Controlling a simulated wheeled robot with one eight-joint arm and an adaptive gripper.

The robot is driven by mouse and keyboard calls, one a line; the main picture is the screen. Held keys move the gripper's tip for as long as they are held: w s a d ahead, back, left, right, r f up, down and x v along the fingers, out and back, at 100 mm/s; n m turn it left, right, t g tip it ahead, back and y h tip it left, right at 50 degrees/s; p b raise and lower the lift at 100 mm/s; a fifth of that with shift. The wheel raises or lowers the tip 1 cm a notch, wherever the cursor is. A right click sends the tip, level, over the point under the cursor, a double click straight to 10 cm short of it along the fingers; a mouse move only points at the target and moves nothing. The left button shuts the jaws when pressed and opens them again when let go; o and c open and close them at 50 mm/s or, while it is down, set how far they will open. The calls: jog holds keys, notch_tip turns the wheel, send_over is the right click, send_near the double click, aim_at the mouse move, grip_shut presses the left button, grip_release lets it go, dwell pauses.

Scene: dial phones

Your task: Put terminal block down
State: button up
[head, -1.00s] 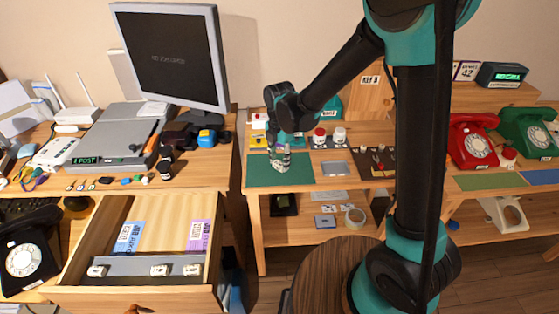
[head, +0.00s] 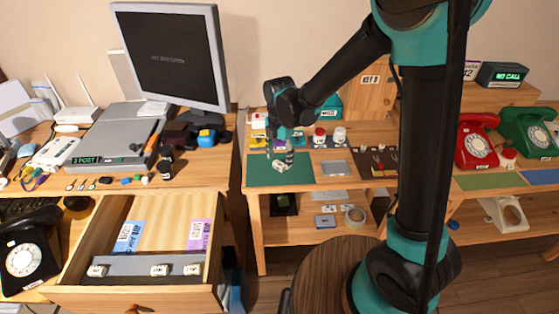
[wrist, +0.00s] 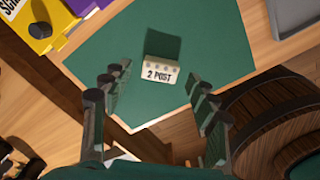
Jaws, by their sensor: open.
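The terminal block (wrist: 160,72) is a small cream block labelled "2 POST". In the wrist view it lies on the green mat (wrist: 205,40), between and ahead of my fingertips, with a dark shadow beside it. It also shows as a small pale shape in the head view (head: 279,177), on the mat (head: 300,173) below my gripper. My gripper (wrist: 158,105) is open, with its two fingers wide apart and nothing between them. In the head view my gripper (head: 280,155) is above the mat.
An open drawer (head: 150,240) at the left holds several similar small blocks. Behind the mat are jars with red and white lids (head: 320,136). A grey tray (head: 335,168) lies right of the mat. A round wooden stool (head: 325,270) stands in front.

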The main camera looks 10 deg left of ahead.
aim_at(280, 163)
notch_tip(280, 163, up, 11)
jog(key=shift+f, duration=0.2)
jog(key=s+d+f+m+t, duration=0.1)
jog(key=s+d+f+m, duration=0.2)
jog(key=d+m, duration=0.7)
jog(key=s+d+f+m+t, duration=0.1)
jog(key=s+d+f+m, duration=0.2)
jog(key=d+m, duration=0.7)
jog(key=s+d+f+m+t, duration=0.2)
jog(key=s+d+f+m, duration=0.1)
jog(key=d+m, duration=0.6)
jog(key=s+d, duration=0.1)
jog(key=d, duration=0.3)
jog(key=shift+s+m, duration=0.35)
jog(key=shift+m, duration=0.05)
